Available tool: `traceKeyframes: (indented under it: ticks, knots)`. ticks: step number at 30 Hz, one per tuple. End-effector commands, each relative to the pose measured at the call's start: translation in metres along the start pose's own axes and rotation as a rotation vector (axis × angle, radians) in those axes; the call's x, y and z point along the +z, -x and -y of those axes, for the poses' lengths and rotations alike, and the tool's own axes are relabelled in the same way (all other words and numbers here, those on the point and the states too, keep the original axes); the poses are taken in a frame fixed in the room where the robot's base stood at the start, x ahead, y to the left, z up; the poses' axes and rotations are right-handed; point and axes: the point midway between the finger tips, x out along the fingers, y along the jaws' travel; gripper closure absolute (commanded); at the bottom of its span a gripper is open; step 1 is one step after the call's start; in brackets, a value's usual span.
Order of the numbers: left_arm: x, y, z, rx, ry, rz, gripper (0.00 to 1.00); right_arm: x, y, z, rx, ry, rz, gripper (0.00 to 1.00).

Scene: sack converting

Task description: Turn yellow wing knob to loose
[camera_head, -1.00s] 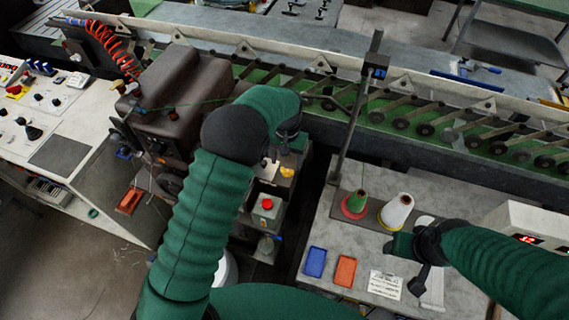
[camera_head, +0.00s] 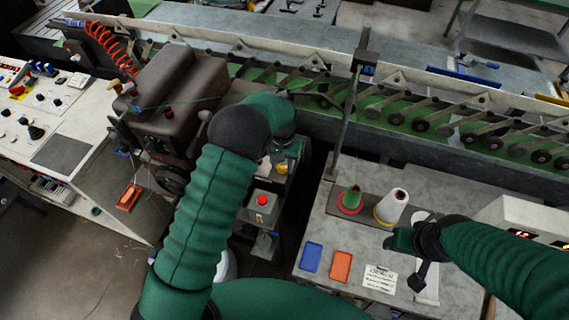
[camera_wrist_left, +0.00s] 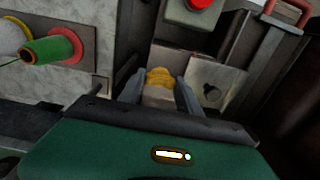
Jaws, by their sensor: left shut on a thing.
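The yellow wing knob (camera_head: 281,168) shows in the head view just below my left gripper (camera_head: 274,158), partly hidden by it. In the left wrist view the knob (camera_wrist_left: 160,77) sits between the two grey fingertips of my left gripper (camera_wrist_left: 157,84), which is shut on it. The knob is mounted by a pale metal block. My right gripper (camera_head: 418,283) is at the right, above the grey table; its jaws are too small and dark to judge.
A red button (camera_head: 262,200) on a grey box stands near the knob. The grey table (camera_head: 330,285) holds a green thread cone (camera_head: 351,199), a white cone (camera_head: 392,207), a blue tray (camera_head: 311,257) and an orange tray (camera_head: 341,266). The brown sewing machine (camera_head: 172,95) stands left.

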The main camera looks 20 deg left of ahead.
Motion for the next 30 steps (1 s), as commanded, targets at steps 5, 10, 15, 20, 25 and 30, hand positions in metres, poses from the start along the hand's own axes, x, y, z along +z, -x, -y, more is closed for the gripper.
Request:
traceKeyframes:
  ticks: [5, 10, 15, 20, 25, 30]
  knots:
    - [-0.0031, 0.0038, -0.0092, 0.015, -0.005, -0.010, 1.00, -0.0002, 0.0006, 0.0003, 0.000, 0.001, 0.000, 0.42]
    - [-0.0034, 0.0039, -0.0079, 0.012, -0.004, -0.011, 1.00, -0.0002, 0.0007, 0.0004, 0.000, 0.001, 0.000, 0.42]
    - [-0.0037, 0.0040, -0.0068, 0.009, 0.002, -0.011, 1.00, -0.0001, 0.0005, 0.0003, 0.000, 0.001, 0.000, 0.42]
    - [-0.0040, 0.0039, -0.0074, 0.011, 0.033, -0.012, 1.00, 0.0001, -0.0004, 0.0002, 0.000, 0.001, 0.000, 0.42]
    - [-0.0043, 0.0037, -0.0078, 0.012, 0.115, -0.012, 1.00, 0.0005, -0.0023, 0.0003, 0.000, 0.001, 0.000, 0.42]
    - [-0.0045, 0.0033, -0.0065, 0.011, 0.246, -0.012, 1.00, 0.0011, -0.0048, 0.0003, 0.000, 0.001, 0.000, 0.42]
